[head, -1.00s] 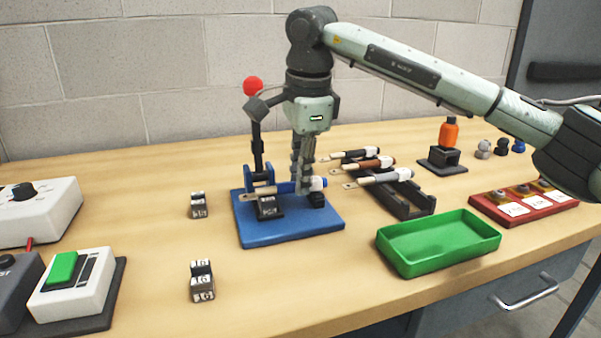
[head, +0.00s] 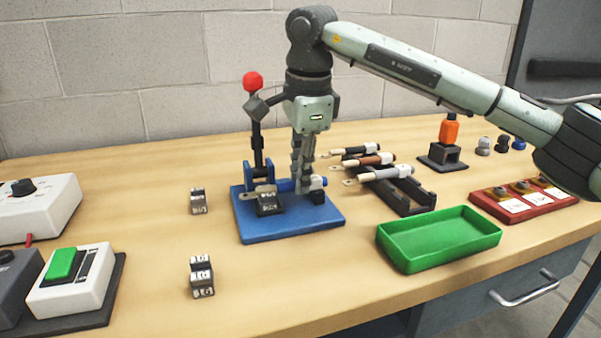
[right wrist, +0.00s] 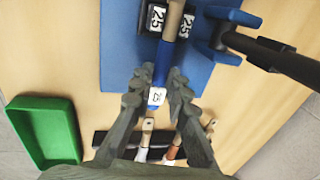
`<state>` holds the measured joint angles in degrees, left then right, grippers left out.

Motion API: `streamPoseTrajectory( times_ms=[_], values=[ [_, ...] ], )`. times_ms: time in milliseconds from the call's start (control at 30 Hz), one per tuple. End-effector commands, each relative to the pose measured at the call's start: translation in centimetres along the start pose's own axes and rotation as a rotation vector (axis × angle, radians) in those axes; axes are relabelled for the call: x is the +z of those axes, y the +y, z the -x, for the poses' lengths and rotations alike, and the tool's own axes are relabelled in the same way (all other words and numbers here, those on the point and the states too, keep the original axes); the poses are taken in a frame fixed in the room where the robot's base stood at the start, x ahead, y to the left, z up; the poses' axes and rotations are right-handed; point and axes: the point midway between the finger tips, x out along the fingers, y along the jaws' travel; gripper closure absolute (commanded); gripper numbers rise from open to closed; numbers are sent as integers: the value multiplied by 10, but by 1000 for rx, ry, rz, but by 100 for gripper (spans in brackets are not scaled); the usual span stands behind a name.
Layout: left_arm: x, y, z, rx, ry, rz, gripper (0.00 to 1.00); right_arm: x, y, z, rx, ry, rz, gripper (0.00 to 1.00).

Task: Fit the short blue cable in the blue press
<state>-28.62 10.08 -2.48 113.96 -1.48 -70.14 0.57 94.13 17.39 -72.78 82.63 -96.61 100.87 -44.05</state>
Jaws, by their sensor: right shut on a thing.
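The blue press (head: 290,226) stands mid-table, its lever raised with a red knob (head: 253,83). A dark die block (head: 268,204) sits on its base; its label reads 25 in the right wrist view (right wrist: 153,18). My right gripper (head: 303,186) is shut on the short blue cable (head: 284,186) above the base's right part. In the right wrist view the cable (right wrist: 163,62) runs from the fingertips (right wrist: 158,80), its metal end lying between the die's two labelled sides. Its white tag also reads 25. Whether it rests on the die's bottom is unclear. My left gripper is not in view.
A dark rack (head: 412,196) holds black, brown and grey cables close to the right of my gripper. A green tray (head: 440,250) and a red label block (head: 522,204) are further right. Two loose dies (head: 198,201) (head: 202,277) stand left of the press.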

Motion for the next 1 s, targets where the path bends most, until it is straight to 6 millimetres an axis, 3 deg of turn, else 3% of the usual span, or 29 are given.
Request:
streamPoseTrajectory(
  times_ms=[367,400,600,867,1000],
  values=[
    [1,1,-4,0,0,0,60,0,1,-6,0,0,0,100],
    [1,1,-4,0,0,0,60,0,1,-6,0,0,0,84],
    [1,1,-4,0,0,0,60,0,1,-6,0,0,0,61],
    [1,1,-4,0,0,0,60,0,1,-6,0,0,0,61],
    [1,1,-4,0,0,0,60,0,1,4,-1,0,0,61]
  ],
)
